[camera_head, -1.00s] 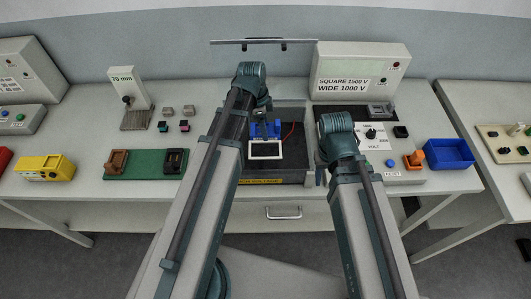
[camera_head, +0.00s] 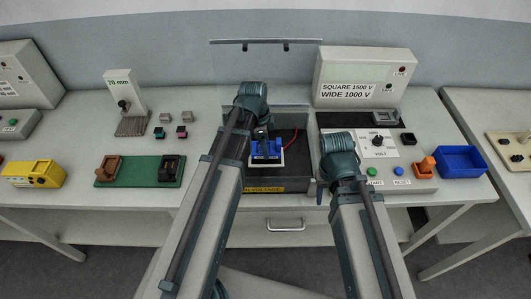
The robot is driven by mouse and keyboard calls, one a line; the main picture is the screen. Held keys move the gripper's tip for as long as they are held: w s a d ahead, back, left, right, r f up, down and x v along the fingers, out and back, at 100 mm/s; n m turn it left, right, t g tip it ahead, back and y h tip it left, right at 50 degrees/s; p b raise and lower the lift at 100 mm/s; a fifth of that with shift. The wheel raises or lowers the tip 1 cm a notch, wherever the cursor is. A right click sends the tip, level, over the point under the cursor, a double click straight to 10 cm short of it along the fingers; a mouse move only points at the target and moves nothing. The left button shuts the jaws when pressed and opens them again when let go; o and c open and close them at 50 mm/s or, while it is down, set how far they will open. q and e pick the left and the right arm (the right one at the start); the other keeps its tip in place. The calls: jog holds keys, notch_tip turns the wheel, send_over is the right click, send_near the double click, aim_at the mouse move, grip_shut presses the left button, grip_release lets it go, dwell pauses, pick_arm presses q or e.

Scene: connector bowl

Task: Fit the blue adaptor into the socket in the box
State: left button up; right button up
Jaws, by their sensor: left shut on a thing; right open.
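The blue adaptor (camera_head: 266,148) is in the box (camera_head: 290,185), at or just above a white-edged socket piece (camera_head: 266,164). I cannot tell whether the adaptor is seated in it. My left gripper (camera_head: 263,133) is shut on the adaptor from above, and its arm hides the left part of the box. My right gripper (camera_head: 321,186) is open and empty, beside the box's right wall and in front of the test panel.
A clear raised lid (camera_head: 262,75) stands behind the box. The test panel (camera_head: 420,182) with dial and buttons is on the right, near a blue bin (camera_head: 462,162). A green tray (camera_head: 140,172) and yellow block (camera_head: 35,174) lie left.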

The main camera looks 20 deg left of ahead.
pick_arm(q)
jog(key=shift+f+b, duration=1.35)
jog(key=shift+f, duration=0.3)
jog(key=shift+f, duration=0.15)
jog(key=o, duration=1.5)
jog(key=shift+c, duration=0.2)
jog(key=shift+o, duration=0.3)
jog(key=shift+s, duration=0.15)
